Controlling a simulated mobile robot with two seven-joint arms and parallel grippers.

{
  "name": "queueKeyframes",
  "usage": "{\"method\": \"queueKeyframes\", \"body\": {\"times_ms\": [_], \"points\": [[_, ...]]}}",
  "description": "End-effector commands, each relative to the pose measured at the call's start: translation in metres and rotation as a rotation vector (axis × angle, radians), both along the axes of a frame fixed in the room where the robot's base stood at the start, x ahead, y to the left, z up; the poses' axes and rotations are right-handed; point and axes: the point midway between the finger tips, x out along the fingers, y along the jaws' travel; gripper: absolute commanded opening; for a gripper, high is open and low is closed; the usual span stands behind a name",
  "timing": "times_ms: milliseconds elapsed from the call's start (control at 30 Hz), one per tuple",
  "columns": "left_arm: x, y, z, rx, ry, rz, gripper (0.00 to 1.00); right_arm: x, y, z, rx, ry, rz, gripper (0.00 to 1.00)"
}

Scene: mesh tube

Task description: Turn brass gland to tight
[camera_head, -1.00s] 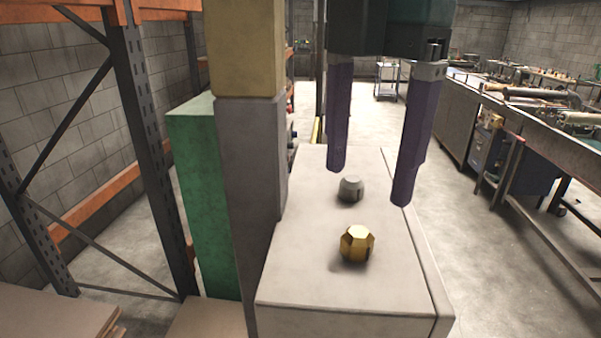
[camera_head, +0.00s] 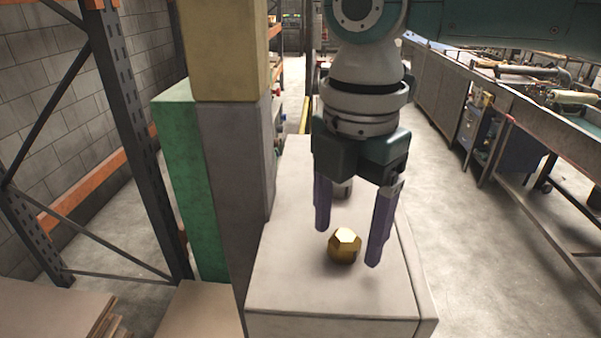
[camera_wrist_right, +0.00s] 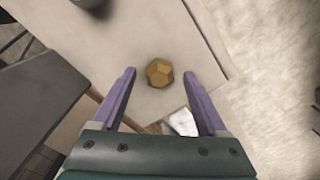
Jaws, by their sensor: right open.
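The brass gland (camera_head: 344,245) is a faceted gold knob on the pale top of a box-shaped cabinet (camera_head: 330,300). My right gripper (camera_head: 348,247) points down with its two purple fingers open. In the head view the fingers appear on either side of the gland, with gaps between. In the right wrist view the gland (camera_wrist_right: 159,72) lies a little beyond the open fingertips (camera_wrist_right: 159,73), roughly midway between them. Nothing is held. My left gripper is not in view.
A grey gland (camera_head: 343,189) stands farther back on the cabinet, partly hidden by my right gripper. A tall grey and yellow block (camera_head: 235,150) and a green panel (camera_head: 185,180) rise close on the left. A long workbench (camera_head: 500,125) runs along the right, with clear floor between.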

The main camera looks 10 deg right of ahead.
Motion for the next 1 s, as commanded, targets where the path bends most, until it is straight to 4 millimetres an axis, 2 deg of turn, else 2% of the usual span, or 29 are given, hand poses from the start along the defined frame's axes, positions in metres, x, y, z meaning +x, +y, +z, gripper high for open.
{"method": "queueKeyframes", "body": {"times_ms": [133, 800, 1000], "points": [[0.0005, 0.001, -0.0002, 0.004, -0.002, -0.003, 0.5, -0.0001, 0.0001, -0.0001, 0.0, 0.0, 0.0, 0.75], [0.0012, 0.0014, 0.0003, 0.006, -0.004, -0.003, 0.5, -0.0001, -0.0001, 0.0005, -0.001, 0.001, 0.0, 0.0], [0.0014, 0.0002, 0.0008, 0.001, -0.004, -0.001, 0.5, -0.0002, 0.0, 0.0008, -0.001, 0.002, -0.003, 0.0]]}}
